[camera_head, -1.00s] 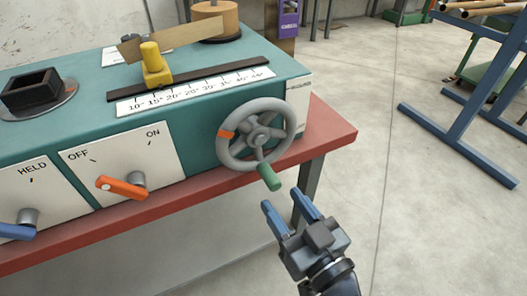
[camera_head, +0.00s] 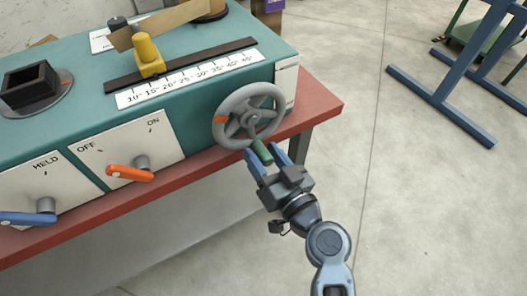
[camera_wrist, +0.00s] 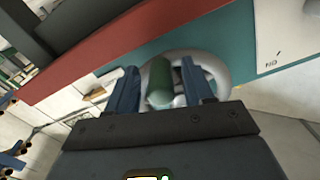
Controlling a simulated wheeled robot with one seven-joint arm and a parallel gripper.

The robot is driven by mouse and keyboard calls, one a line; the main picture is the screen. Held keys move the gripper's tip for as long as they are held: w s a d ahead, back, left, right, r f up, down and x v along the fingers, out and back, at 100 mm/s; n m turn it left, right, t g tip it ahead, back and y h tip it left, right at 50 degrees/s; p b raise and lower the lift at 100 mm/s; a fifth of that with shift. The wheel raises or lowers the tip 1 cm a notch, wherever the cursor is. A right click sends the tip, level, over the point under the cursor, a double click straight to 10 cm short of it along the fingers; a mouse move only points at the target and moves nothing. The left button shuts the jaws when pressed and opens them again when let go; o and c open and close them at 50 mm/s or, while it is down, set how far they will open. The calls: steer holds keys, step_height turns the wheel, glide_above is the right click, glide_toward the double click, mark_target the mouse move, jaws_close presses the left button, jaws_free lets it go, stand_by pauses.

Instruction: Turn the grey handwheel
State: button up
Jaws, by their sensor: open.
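The grey handwheel (camera_head: 221,134) stands upright on the front of the teal machine, near its right end. It has an orange mark on its rim at the left. Its green handle (camera_head: 262,152) sticks out at the lower right of the rim. My gripper (camera_head: 270,158) is open, with its blue fingers on either side of the green handle. In the wrist view the green handle (camera_wrist: 159,84) stands between the two fingers, with a gap visible at each side. The handwheel (camera_wrist: 218,68) shows pale and partly hidden behind the handle and fingers.
The machine sits on a red-edged table (camera_head: 318,108). An orange lever (camera_head: 128,174) and a blue lever (camera_head: 28,218) stick out from the front panels to the left. A yellow pointer (camera_head: 147,52) stands by a number scale.

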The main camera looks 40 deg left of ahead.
steer(key=shift+a, duration=0.2)
jaws_close()
stand_by(0.4)
